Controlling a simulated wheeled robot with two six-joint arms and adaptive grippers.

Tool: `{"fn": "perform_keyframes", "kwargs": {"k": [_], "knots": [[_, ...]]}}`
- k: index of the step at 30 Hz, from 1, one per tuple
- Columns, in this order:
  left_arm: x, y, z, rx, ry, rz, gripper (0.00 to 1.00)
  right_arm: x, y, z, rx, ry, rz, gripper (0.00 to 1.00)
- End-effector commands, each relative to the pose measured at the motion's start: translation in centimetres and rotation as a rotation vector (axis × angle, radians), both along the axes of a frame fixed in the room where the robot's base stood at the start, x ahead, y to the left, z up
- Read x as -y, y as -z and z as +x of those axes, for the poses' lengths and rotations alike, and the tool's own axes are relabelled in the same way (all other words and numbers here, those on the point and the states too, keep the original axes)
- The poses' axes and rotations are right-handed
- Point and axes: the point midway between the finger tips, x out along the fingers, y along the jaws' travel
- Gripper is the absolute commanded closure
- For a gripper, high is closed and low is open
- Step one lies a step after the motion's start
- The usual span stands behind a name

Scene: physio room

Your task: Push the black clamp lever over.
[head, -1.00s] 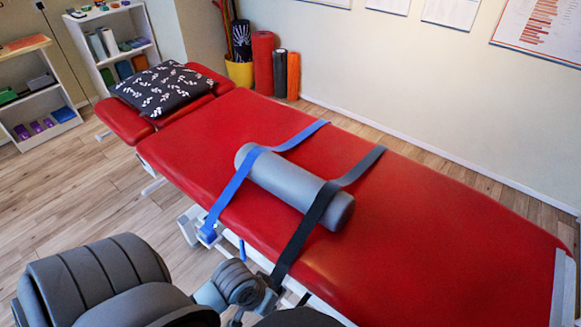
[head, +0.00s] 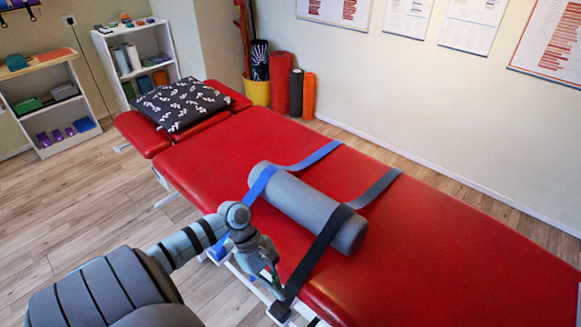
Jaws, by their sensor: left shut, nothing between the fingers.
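The black strap (head: 322,246) runs over the grey roller and down the near side of the red treatment table (head: 440,262). Its lower end meets a black clamp (head: 280,311) at the table's near edge, close to the bottom of the head view. A small dark piece (head: 312,322) right of the clamp may be its lever; it is too cut off to tell which way it stands. My left gripper (head: 276,287) is shut and empty, pointing down just above and left of the clamp. I cannot tell whether it touches the strap. My right gripper is out of view.
The grey roller (head: 300,204) lies on the table under the black strap and a blue strap (head: 318,156). My left arm partly covers the blue strap's lower end. A patterned pillow (head: 180,104) lies at the far end. Floor left of the table is clear.

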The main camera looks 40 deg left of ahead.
Motion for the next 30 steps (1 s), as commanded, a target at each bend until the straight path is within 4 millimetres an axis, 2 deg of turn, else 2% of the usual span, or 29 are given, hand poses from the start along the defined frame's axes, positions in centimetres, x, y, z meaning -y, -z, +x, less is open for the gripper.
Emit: {"fn": "perform_keyframes", "kwargs": {"k": [12,18,23,30], "knots": [[4.7,7.3,0.1,0.001,0.001,-0.004,1.00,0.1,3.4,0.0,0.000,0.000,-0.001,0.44],[6.7,10.2,0.1,0.000,0.002,-0.002,1.00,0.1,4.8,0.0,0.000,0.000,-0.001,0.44],[7.4,11.1,0.1,0.001,0.003,0.000,1.00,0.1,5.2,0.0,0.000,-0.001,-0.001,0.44],[7.5,11.1,0.1,0.001,0.003,0.000,1.00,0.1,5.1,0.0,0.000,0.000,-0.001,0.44]]}}
